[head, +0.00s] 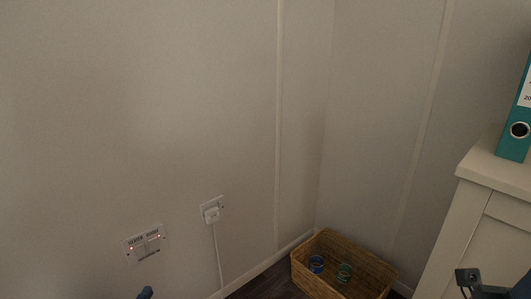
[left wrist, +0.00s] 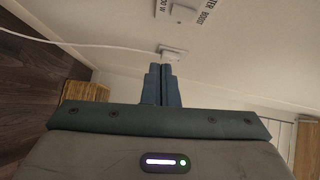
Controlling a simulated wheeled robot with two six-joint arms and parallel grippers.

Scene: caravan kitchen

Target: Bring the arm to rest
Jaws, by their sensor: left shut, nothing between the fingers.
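My left gripper (left wrist: 162,70) shows in the left wrist view with its two blue-grey fingers together and nothing between them. Its fingertips point toward the wall near a white plug. In the head view only a small dark blue tip, which seems to be part of my left arm, shows at the bottom edge. A black and dark blue part at the lower right corner of the head view seems to belong to my right arm. The fingers of my right gripper are not visible.
A wall switch panel (head: 146,243) with red lights and a plugged-in socket (head: 212,209) with a hanging white cable are on the wall. A wicker basket (head: 330,240) holding two cans stands on the floor. A white cabinet (head: 480,217) with a teal binder (head: 515,125) is at right.

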